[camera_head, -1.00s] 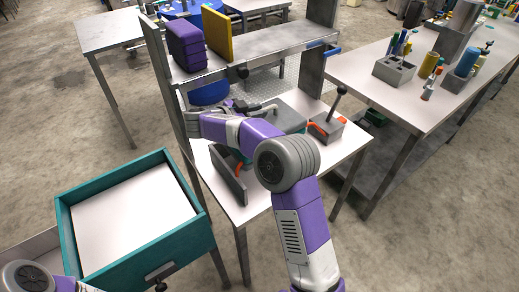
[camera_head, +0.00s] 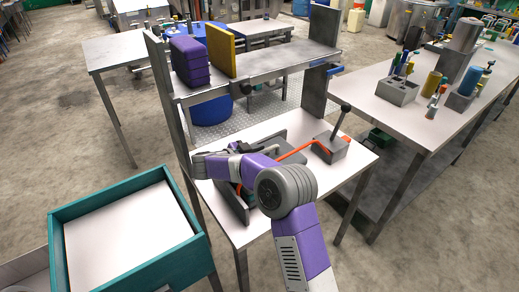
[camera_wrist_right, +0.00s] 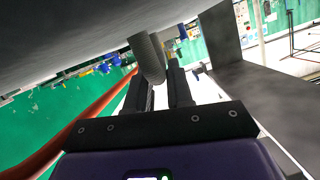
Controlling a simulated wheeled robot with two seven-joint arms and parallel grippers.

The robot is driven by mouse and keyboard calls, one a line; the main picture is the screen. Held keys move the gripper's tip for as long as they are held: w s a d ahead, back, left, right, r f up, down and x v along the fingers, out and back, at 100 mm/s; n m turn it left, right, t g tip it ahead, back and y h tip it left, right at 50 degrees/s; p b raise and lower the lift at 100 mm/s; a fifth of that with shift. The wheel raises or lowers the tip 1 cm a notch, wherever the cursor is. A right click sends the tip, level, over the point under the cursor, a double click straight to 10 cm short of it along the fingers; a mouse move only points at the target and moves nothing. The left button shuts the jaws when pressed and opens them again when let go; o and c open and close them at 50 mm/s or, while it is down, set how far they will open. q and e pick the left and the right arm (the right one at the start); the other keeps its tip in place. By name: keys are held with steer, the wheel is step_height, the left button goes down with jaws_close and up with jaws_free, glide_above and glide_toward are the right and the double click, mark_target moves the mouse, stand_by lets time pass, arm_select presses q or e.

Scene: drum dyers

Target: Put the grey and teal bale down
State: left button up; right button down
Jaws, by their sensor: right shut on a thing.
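In the head view, my right gripper (camera_head: 240,148) is low over the pale machine table, among grey plates. In the right wrist view its fingers (camera_wrist_right: 157,88) are closed at a short dark grey bar (camera_wrist_right: 147,57). A wide grey surface (camera_wrist_right: 90,30) lies just above that bar. A grey, slightly greenish slab (camera_head: 290,152) shows beside the gripper in the head view, partly hidden by my arm. I cannot tell clearly which grey part is the grey and teal bale, nor whether it touches the table. My left gripper is out of view.
An upright grey plate (camera_head: 229,199) stands left of my arm. An orange hose (camera_head: 300,152) runs to a grey lever box (camera_head: 330,150). A purple bale (camera_head: 190,62) and yellow slab (camera_head: 221,50) stand on the shelf (camera_head: 275,65).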

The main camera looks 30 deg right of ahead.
steer(key=shift+f, duration=0.3)
stand_by(0.4)
steer(key=c, duration=1)
jaws_free()
steer(key=shift+s+a+f, duration=0.1)
steer(key=shift+s+f, duration=0.05)
steer(key=shift+f, duration=0.25)
steer(key=shift+r, duration=0.45)
steer(key=p+v, duration=0.3)
steer(key=v, duration=0.9)
steer(key=shift+r+p, duration=0.3)
